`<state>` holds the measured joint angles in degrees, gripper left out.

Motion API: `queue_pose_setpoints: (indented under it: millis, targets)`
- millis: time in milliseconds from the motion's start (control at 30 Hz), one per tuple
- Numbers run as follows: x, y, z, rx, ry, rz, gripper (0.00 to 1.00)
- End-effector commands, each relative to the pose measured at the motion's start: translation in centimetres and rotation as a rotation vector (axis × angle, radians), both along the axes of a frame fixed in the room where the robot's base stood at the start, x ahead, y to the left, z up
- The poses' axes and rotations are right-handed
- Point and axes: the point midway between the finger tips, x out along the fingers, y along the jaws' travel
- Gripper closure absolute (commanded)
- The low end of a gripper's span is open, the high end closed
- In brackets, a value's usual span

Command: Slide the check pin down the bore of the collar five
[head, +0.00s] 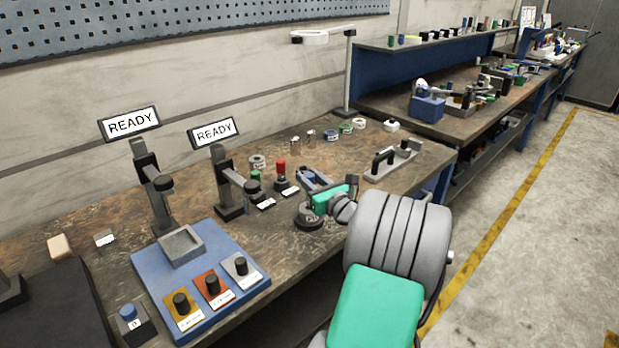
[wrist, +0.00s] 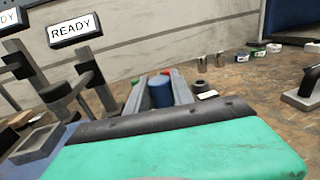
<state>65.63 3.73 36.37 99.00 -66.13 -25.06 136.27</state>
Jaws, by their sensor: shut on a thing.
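My gripper (head: 314,181) is over the right part of the near bench. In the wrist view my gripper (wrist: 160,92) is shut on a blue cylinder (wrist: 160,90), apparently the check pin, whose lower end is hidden. A grey ring-shaped piece on a dark round base (head: 309,216) stands below and close to the gripper in the head view. It may be the collar, but no number is readable and its bore is not clear. I cannot tell whether the held piece touches it.
Two metal cylinders (head: 310,136) and several small rings (head: 345,128) lie behind. A handled plate (head: 393,160) is to the right. Two READY signs (head: 213,132) stand over a blue panel (head: 215,250).

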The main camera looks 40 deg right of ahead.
Motion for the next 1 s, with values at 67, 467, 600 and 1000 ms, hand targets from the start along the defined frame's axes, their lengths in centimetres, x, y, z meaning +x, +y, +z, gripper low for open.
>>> queue_pose_setpoints:
  millis: [67, 467, 600, 1000]
  targets:
    - [0.01, -0.01, 0.08, -0.001, -0.001, 0.000, 1.00]
    - [0.01, -0.01, 0.29, 0.001, -0.001, 0.000, 1.00]
    - [0.00, -0.01, 0.14, 0.000, -0.001, 0.000, 1.00]
    - [0.00, -0.01, -0.31, 0.000, -0.001, 0.000, 1.00]
